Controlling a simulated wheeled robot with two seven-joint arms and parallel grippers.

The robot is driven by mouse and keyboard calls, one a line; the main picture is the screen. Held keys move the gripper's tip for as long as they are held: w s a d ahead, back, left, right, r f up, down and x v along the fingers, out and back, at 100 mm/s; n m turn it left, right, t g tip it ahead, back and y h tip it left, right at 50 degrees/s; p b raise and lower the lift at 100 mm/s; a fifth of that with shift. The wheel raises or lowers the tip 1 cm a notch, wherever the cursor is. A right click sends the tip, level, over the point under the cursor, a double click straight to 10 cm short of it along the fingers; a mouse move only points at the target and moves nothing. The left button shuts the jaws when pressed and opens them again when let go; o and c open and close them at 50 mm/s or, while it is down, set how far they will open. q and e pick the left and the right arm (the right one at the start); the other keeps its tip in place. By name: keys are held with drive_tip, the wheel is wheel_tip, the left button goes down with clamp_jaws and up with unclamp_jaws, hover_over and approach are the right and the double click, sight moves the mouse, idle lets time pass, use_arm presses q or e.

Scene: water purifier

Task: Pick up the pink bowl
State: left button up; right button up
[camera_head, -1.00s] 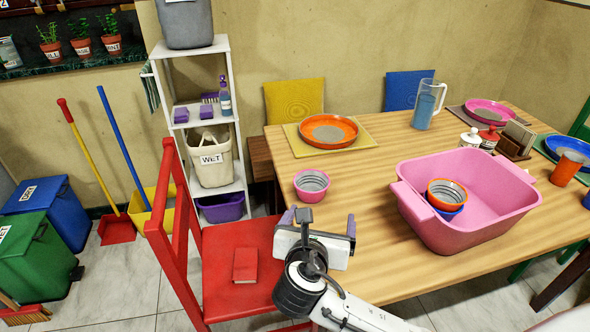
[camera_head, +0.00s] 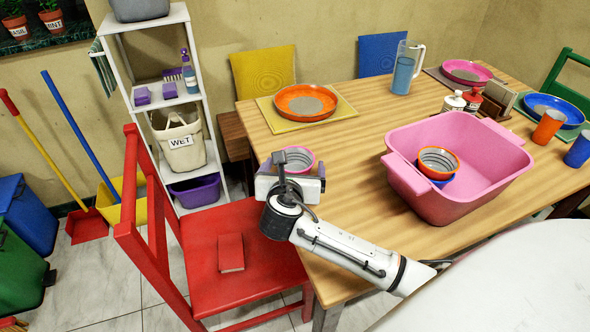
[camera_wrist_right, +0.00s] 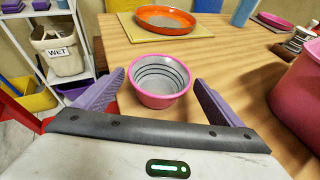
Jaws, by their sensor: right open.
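The pink bowl (camera_head: 300,158) stands upright on the wooden table near its left edge, grey with dark rings inside. My right gripper (camera_head: 290,170) is in front of it and hides its lower part in the head view. In the right wrist view the bowl (camera_wrist_right: 160,80) is ahead of and roughly between the two purple fingers of my right gripper (camera_wrist_right: 158,92), which are spread open and hold nothing. The bowl appears slightly beyond the fingers; I cannot tell whether they touch it. My left gripper is not in view.
A pink tub (camera_head: 465,205) with an orange bowl (camera_head: 439,160) on a blue one stands right of my right arm. An orange plate (camera_head: 305,102) on a yellow mat lies behind the pink bowl. A red chair (camera_head: 200,250) is at the table's left.

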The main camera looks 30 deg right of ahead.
drive_tip(key=shift+w+d+f, duration=0.25)
drive_tip(key=shift+w+d, duration=0.05)
drive_tip(key=shift+w, duration=0.1)
drive_tip(key=c, duration=1.1)
drive_tip(key=shift+r, duration=0.1)
